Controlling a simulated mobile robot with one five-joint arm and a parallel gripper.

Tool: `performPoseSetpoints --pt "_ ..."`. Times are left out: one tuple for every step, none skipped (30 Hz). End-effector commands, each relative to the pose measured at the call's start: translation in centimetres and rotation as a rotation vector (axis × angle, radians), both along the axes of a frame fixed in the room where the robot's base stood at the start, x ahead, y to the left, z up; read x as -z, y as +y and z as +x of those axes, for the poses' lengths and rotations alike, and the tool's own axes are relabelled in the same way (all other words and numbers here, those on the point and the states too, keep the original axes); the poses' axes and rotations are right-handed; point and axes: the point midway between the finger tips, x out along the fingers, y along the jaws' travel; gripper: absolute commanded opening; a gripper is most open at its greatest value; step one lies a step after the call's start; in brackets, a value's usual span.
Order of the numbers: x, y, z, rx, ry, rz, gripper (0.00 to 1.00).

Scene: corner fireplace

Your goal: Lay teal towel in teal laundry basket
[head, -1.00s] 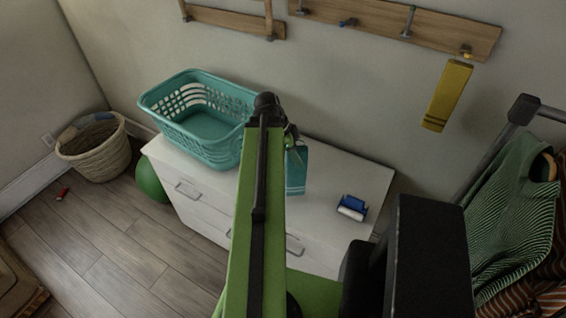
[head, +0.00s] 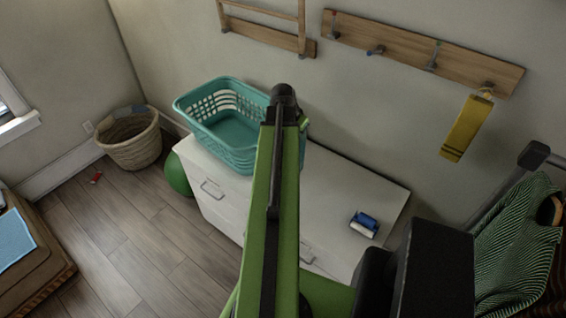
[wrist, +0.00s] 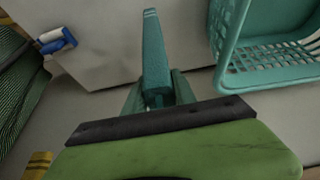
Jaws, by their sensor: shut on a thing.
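The teal laundry basket (head: 188,108) stands upright on the white dresser, and its visible inside looks empty. It also shows at the right of the wrist view (wrist: 228,45). My gripper (wrist: 158,100) is shut on the teal towel (wrist: 154,55), which sticks out from the fingers as a narrow folded strip. The towel is beside the basket, apart from it, not inside. In the head view my arm covers the towel and most of the gripper, and overlaps the basket's right end.
The white dresser (head: 335,205) has free top to the right of the basket, with a blue-and-white roller (head: 364,223) on it. A yellow towel (head: 466,128) hangs from the wall rack (head: 420,50). A wicker basket (head: 132,148) and green ball (head: 178,176) are at left.

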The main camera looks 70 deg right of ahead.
Motion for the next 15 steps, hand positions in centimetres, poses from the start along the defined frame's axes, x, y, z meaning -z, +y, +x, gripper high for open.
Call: performPoseSetpoints --pt "0.9 -0.3 0.7 -0.002 0.0 0.0 0.0" --pt "1.4 -0.5 1.3 -0.002 0.0 0.0 0.0" --pt "2.2 -0.8 2.2 -0.001 0.0 0.001 0.0" --pt "2.8 -1.1 3.0 -0.002 0.0 0.001 0.0" --pt "3.3 -1.3 3.8 -0.002 0.0 0.001 0.0" --pt "4.0 -1.6 4.8 -0.001 0.001 0.0 0.0" --pt "4.5 -1.9 5.6 -0.001 0.002 0.0 0.0" --pt "4.9 -2.1 6.4 0.0 0.001 0.0 0.0" --pt "5.5 -2.3 7.3 0.0 0.001 0.0 0.0" --pt "5.9 -2.5 8.0 0.0 0.0 0.001 0.0" --pt "6.2 -2.7 8.6 0.001 0.0 0.001 0.0" --pt "6.6 -2.9 9.3 0.002 0.0 0.001 0.0" --pt "6.8 -3.0 9.8 0.002 0.0 0.001 0.0" --pt "7.0 -3.0 10.1 0.003 0.001 0.001 0.0" --pt "7.1 -3.1 10.5 0.004 0.0 0.001 0.0"
